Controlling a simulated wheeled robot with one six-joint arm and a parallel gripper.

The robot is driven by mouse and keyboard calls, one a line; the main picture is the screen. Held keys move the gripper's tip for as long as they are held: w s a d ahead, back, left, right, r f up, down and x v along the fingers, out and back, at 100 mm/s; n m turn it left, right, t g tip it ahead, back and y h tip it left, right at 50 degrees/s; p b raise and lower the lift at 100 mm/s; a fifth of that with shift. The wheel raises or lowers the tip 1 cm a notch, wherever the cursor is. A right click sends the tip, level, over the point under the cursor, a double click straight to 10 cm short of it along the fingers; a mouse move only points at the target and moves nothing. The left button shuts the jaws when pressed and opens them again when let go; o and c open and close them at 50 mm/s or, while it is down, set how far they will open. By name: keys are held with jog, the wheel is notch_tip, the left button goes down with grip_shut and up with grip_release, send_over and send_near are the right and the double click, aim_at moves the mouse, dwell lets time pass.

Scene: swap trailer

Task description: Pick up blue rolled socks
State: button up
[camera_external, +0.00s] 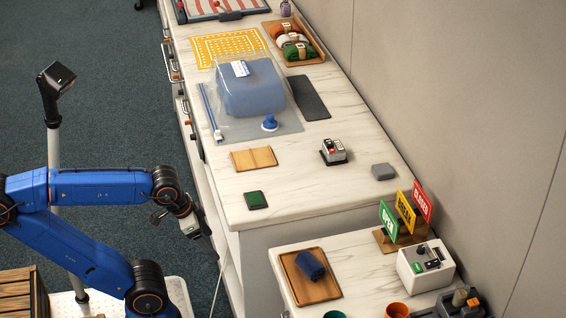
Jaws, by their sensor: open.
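The blue rolled socks (310,264) lie on a wooden tray (322,292) on the lower counter at the front. They form a small dark blue roll. My gripper (204,236) hangs at the end of the blue arm, to the left of the counters and well apart from the socks. It is open and points downward. Its fingertips are small and dark in this view, and nothing shows between them.
Behind the tray stand colored signs (404,211), with a white control box (425,267) to its right. Orange (397,311) and green cups sit in front. The higher counter (290,200) holds a bagged blue bundle (250,90), and its edge lies beside my gripper.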

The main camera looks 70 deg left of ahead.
dwell(0.3)
jog(key=shift+o, duration=1.4)
